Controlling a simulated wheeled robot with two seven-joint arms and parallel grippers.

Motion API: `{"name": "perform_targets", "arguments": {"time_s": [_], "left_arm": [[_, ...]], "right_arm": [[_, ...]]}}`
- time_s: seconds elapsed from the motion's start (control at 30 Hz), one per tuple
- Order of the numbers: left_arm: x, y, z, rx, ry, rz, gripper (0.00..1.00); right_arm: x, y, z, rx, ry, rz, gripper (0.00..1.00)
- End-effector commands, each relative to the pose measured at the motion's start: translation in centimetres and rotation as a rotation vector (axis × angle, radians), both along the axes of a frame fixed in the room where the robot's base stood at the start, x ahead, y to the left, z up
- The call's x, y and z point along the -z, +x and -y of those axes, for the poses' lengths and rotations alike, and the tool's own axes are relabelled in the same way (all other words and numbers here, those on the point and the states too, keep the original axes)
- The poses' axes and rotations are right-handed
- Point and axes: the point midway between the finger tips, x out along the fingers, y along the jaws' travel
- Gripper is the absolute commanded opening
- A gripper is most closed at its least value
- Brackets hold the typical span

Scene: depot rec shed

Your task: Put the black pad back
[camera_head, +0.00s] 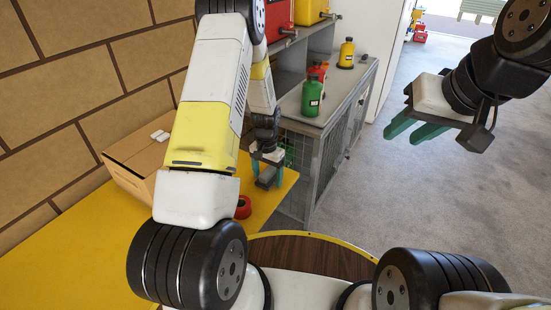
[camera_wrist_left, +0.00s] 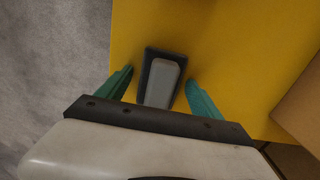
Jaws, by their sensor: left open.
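The black pad (camera_wrist_left: 149,62) is a small dark block with a grey raised middle. It lies on the yellow table (camera_wrist_left: 215,30), close to the table's edge. My left gripper (camera_wrist_left: 160,84) is open, with one teal finger on each side of the pad and a gap on both sides. In the head view my left gripper (camera_head: 268,167) points down at the table, and the pad (camera_head: 266,180) shows partly below its fingers. My right gripper (camera_head: 405,131) is raised over the grey floor at the right, its teal fingers apart and empty.
A red ring-shaped roll (camera_head: 243,207) lies on the table near the pad. A cardboard box (camera_head: 138,160) with white items on it stands by the wall. A grey mesh cabinet (camera_head: 318,150) with green, red and yellow bottles adjoins the table. A round brown top (camera_head: 310,255) is in front.

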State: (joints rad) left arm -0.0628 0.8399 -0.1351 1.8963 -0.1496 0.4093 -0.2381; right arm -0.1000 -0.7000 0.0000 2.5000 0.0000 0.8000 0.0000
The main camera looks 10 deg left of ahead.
Motion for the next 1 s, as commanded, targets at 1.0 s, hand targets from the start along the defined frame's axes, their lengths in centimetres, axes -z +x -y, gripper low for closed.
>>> {"name": "perform_targets", "arguments": {"time_s": [1.0], "left_arm": [[-18.4,-1.4,0.2,-0.047,-0.035,0.073,0.76]], "right_arm": [[0.0,0.0,0.0,0.0,0.0,0.0,0.36]]}}
